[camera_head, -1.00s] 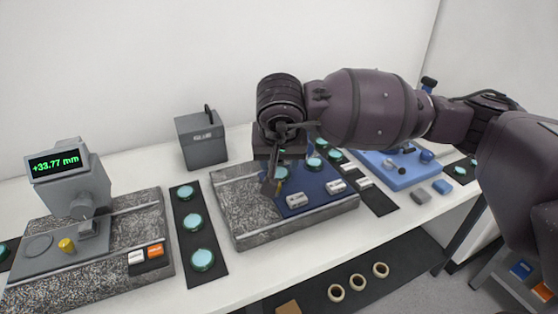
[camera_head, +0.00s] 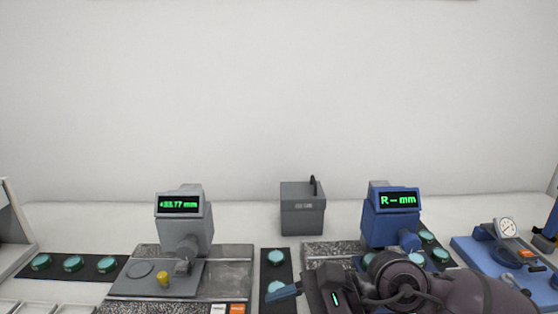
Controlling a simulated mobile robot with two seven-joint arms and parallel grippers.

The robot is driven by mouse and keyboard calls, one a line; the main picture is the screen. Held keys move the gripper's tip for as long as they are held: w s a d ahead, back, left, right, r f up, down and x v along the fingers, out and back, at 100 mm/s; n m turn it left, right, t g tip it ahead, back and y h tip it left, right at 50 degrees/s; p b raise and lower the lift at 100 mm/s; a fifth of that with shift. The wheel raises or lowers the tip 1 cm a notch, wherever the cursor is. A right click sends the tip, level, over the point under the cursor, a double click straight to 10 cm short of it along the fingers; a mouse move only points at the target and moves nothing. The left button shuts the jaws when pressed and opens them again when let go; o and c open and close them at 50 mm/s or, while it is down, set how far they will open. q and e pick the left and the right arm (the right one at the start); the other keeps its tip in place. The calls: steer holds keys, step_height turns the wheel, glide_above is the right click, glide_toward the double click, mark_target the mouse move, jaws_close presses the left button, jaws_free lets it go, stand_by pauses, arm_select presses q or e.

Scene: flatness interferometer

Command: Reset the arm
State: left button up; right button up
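My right arm comes in from the lower right, in front of the blue gauge (camera_head: 390,225), whose display reads "R – mm". The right gripper (camera_head: 290,291) points left, low in the picture, over the dark strip of teal discs. A blue tip shows at its end; I cannot tell whether this is a finger or a held piece, nor whether the fingers are open. The arm hides part of the blue gauge's base and its granite plate (camera_head: 318,249). My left gripper is not in view.
A grey gauge (camera_head: 184,222) reading "+33.77 mm" stands on a granite plate (camera_head: 230,262) with a yellow knob (camera_head: 163,279). A grey box (camera_head: 302,213) stands behind. Dark strips (camera_head: 98,276) hold teal discs. A blue dial stand (camera_head: 505,253) is at right.

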steer(key=w+d+r+m+t+y, duration=0.1)
steer(key=d+r+m+t+y, duration=0.2)
steer(key=m+t, duration=0.45)
steer(key=w+d+r+m+t+y, duration=0.1)
steer(key=r+m+t+y, duration=0.25)
steer(key=m, duration=0.75)
steer(key=w+d+f+m+t+h, duration=0.2)
steer(key=d+f+m+t+h, duration=0.25)
steer(key=d+m+h, duration=0.6)
steer(key=w+d+f+m+t+h, duration=0.1)
steer(key=d+f+m+t+h, duration=0.55)
steer(key=m, duration=0.95)
steer(key=s+d+f+m+g+h, duration=0.55)
steer(key=s+f+m+g, duration=0.25)
steer(key=f+m+g, duration=0.2)
steer(key=s+f+m+g+y, duration=0.1)
steer(key=s+f+m+g, duration=0.6)
steer(key=s, duration=0.8)
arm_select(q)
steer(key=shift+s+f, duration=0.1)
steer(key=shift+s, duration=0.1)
arm_select(e)
steer(key=w+f+n+t, duration=0.1)
steer(key=w+f+t, duration=0.6)
steer(key=f, duration=0.4)
steer(key=shift+w+n+y, duration=0.3)
steer(key=shift+n+y, duration=0.1)
